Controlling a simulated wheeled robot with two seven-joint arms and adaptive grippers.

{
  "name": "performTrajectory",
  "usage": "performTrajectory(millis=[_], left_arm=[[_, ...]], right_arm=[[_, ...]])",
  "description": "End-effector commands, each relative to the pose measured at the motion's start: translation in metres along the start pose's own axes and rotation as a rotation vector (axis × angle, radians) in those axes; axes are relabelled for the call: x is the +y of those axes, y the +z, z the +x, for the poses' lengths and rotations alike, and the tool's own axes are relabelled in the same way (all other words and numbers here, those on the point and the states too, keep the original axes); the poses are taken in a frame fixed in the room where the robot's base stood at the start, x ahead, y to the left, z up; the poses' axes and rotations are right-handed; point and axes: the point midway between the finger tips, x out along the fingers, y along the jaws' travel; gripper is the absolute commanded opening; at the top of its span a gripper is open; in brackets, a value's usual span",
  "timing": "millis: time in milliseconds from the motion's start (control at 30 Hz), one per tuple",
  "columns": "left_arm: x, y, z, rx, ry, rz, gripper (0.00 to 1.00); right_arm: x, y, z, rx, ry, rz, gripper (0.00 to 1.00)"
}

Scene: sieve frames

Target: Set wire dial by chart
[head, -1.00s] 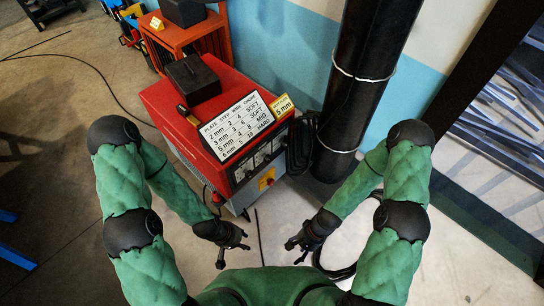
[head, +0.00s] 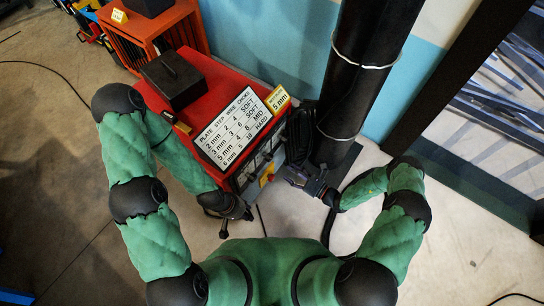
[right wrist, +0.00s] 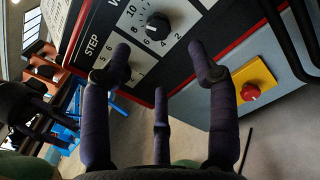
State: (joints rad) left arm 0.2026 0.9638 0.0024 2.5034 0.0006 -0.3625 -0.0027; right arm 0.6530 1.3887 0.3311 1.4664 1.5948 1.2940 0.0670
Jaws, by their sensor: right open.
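The red welding machine (head: 222,76) carries a white chart (head: 235,132) with plate, step, wire and choke columns; its 5 mm row reads 4, 8, MID. A yellow card (head: 277,99) beside it reads 5 mm. In the right wrist view, a black round wire dial (right wrist: 158,26) with a white mark sits on a white numbered scale; which number the mark meets is unclear. My right gripper (right wrist: 163,80) is open and empty, its fingers spread short of the dial; in the head view it is beside the front panel (head: 300,180). My left gripper (head: 236,218) is open and empty, low before the machine.
A red button on a yellow plate (right wrist: 254,84) is right of the dial. A black box (head: 174,80) sits on the machine. A thick black column (head: 360,80) stands close right of it, with dark cables between. An orange cabinet (head: 150,35) is behind.

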Motion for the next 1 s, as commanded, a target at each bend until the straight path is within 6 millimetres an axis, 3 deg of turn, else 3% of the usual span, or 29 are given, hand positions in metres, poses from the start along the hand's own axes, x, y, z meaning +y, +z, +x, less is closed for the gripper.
performTrajectory(millis=[400,600,1000], left_arm=[[-0.006,-0.001,0.017,0.000,0.000,0.000,0.40],[-0.008,-0.001,0.023,0.000,0.000,0.000,0.40],[-0.009,-0.001,0.025,0.000,0.000,0.000,0.40]], right_arm=[[0.002,-0.003,0.068,0.004,0.010,-0.003,0.60],[0.002,-0.002,0.093,0.004,0.008,-0.003,0.60],[0.002,-0.001,0.103,0.004,0.005,-0.002,0.60]])
